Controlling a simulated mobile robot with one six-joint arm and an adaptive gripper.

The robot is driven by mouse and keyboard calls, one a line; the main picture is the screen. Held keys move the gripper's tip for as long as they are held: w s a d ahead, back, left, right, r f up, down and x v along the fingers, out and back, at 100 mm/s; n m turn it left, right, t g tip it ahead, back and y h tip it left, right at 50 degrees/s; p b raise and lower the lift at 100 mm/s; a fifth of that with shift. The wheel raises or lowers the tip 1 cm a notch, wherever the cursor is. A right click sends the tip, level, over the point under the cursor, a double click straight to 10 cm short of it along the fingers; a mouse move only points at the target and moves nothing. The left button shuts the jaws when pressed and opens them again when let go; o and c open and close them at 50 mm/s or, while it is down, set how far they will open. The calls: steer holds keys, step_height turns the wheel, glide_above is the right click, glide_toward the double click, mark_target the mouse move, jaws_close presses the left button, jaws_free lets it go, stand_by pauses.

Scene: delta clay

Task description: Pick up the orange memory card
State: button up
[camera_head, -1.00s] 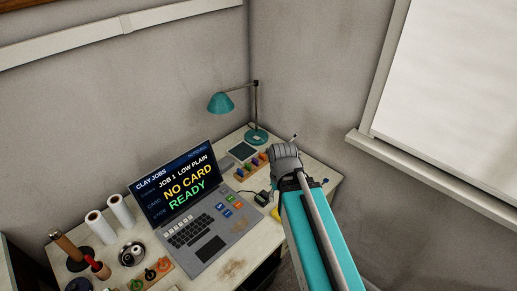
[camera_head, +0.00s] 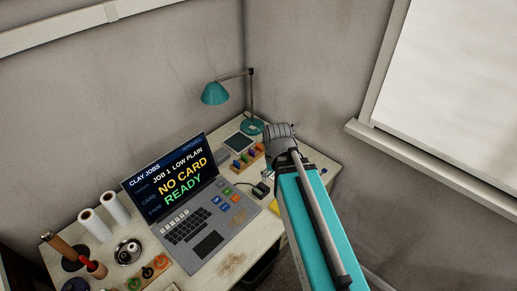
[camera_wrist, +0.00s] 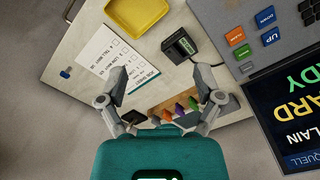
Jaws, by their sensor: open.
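The cards stand in a small wooden rack (camera_head: 250,163) on the desk, between the laptop and my gripper in the head view. The rack shows below and between the fingers, partly hidden by my wrist. In the head view my gripper (camera_head: 281,132) is just right of the rack, and its fingertips are hard to make out.
The laptop (camera_head: 205,235) reads "NO CARD". A black card reader with a cable (camera_wrist: 181,46), a printed checklist (camera_wrist: 117,60) and a yellow tray (camera_wrist: 137,14) lie near the rack. A teal lamp (camera_head: 215,93) stands behind.

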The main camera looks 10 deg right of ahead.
mark_target(259, 145)
steer(key=w+r+m+p, duration=0.1)
steer(key=w+m, duration=0.9)
steer(key=w, duration=1.8)
steer(key=shift+w, duration=0.2)
steer(key=shift+a, duration=0.1)
step_height(259, 145, down, 8)
steer(key=b, duration=0.8)
steer(key=shift+f, duration=0.2)
steer(key=shift+f+b, duration=0.1)
steer(key=shift+b, duration=0.2)
steer(key=shift+s+d+f+b, duration=0.1)
steer(key=shift+f+b, duration=1.2)
steer(key=shift+d+f+b, duration=0.1)
steer(key=shift+f+b, duration=1.15)
steer(key=shift+c, duration=0.2)
steer(key=c, duration=0.8)
